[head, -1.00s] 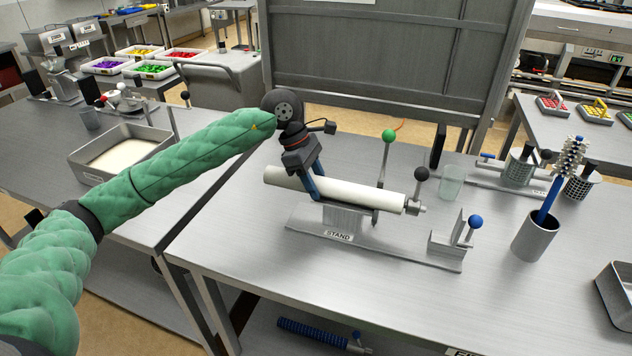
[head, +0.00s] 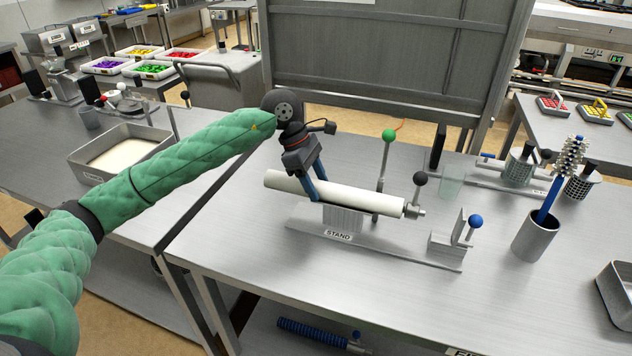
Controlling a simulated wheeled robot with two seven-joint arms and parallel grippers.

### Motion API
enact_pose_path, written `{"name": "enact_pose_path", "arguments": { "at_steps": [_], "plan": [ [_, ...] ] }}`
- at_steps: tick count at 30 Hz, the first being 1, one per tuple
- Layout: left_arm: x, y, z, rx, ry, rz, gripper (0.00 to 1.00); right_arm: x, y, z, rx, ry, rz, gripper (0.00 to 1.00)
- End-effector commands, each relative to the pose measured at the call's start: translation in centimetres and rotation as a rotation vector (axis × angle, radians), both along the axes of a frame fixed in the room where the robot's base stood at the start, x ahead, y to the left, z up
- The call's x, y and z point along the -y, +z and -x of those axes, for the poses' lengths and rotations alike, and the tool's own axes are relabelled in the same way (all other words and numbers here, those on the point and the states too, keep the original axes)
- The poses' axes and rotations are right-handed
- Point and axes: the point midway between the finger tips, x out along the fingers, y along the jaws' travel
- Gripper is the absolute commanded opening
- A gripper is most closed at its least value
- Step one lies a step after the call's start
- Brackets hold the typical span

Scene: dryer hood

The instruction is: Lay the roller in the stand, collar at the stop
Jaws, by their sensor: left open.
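The white roller (head: 350,196) lies nearly level over the grey stand (head: 343,219), which is labelled STAND. Its right end has a metal collar and shaft tip (head: 413,211), with a black-knobbed lever (head: 421,180) beside it. A bracket with a blue knob (head: 475,221) stands on the right end of the stand's base plate, apart from the shaft tip. My left gripper (head: 316,196) is open, its blue fingers pointing down at the roller left of its middle. The contact under the roller is partly hidden. My right gripper is not in view.
A green-knobbed post (head: 388,137) rises behind the roller. A clear glass (head: 452,182), a grey cup (head: 535,238) holding a blue-handled brush and a tray (head: 618,290) are to the right. The front of the table is clear.

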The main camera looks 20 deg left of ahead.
Motion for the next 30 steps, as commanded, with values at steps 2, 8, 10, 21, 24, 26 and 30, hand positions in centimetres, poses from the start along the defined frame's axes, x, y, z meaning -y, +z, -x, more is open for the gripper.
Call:
{"name": "enact_pose_path", "arguments": {
  "at_steps": [2,8,10,21,24,26,30],
  "plan": [
    [0.0,0.0,0.0,0.0,0.0,0.0,0.54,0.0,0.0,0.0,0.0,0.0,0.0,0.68],
    [0.0,0.0,0.0,0.0,0.0,0.0,0.54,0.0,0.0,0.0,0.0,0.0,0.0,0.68],
    [0.0,0.0,0.0,0.0,0.0,0.0,0.54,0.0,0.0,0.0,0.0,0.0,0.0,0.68],
    [0.0,0.0,0.0,0.0,0.0,0.0,0.79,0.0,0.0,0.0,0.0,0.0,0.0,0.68],
    [0.0,-0.1,0.0,-0.001,0.0,-0.001,0.79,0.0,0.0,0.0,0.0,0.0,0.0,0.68],
    [0.0,-0.1,0.0,-0.001,0.0,-0.001,0.79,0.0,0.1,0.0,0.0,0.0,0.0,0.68],
    [0.0,0.0,0.0,-0.001,0.0,0.0,0.79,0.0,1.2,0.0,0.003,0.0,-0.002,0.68]
  ]
}}
